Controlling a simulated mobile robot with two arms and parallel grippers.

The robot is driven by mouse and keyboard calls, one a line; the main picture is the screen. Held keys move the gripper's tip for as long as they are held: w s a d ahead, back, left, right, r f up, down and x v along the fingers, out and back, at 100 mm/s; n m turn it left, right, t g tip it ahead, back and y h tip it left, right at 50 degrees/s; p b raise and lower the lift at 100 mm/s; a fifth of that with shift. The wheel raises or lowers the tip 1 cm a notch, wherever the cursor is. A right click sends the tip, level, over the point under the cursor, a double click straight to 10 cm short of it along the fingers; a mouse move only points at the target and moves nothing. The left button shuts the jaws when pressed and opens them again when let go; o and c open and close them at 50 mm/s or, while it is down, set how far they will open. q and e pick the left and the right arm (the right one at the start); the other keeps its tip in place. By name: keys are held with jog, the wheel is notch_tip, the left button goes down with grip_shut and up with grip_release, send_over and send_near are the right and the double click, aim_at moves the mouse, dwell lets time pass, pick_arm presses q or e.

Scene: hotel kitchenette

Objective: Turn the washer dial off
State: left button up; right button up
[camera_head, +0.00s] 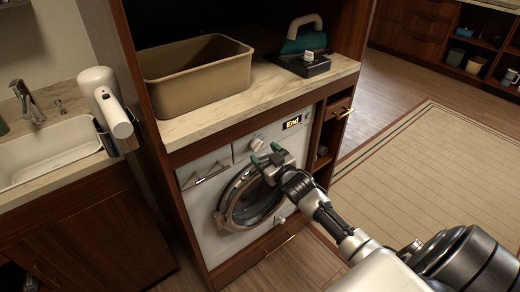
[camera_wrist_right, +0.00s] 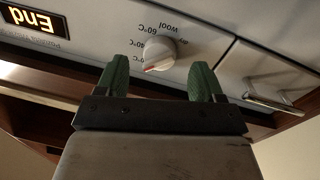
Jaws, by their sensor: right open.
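The washer dial (camera_head: 257,144) is a white round knob on the front panel of the white washer (camera_head: 205,235), above its round glass door. In the wrist view, where the panel appears upside down, the dial (camera_wrist_right: 160,53) has a red mark at its lower left, with temperature and "wool" labels around it. My right gripper (camera_head: 266,154) is open, with green fingertips close to the dial. In the wrist view the dial appears between the fingers of the gripper (camera_wrist_right: 158,68); contact cannot be told. My left gripper is out of view.
The lit washer display (camera_head: 292,122) reads "End". A brown bin (camera_head: 197,75) and an iron-like item (camera_head: 302,50) on a dark base stand on the counter above. A sink (camera_head: 50,150) and a white hair dryer (camera_head: 105,105) are at left. The rug (camera_head: 440,170) area at right is clear.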

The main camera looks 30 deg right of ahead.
aim_at(257, 146)
jog(key=shift+w, duration=1.55)
jog(key=c, duration=0.9)
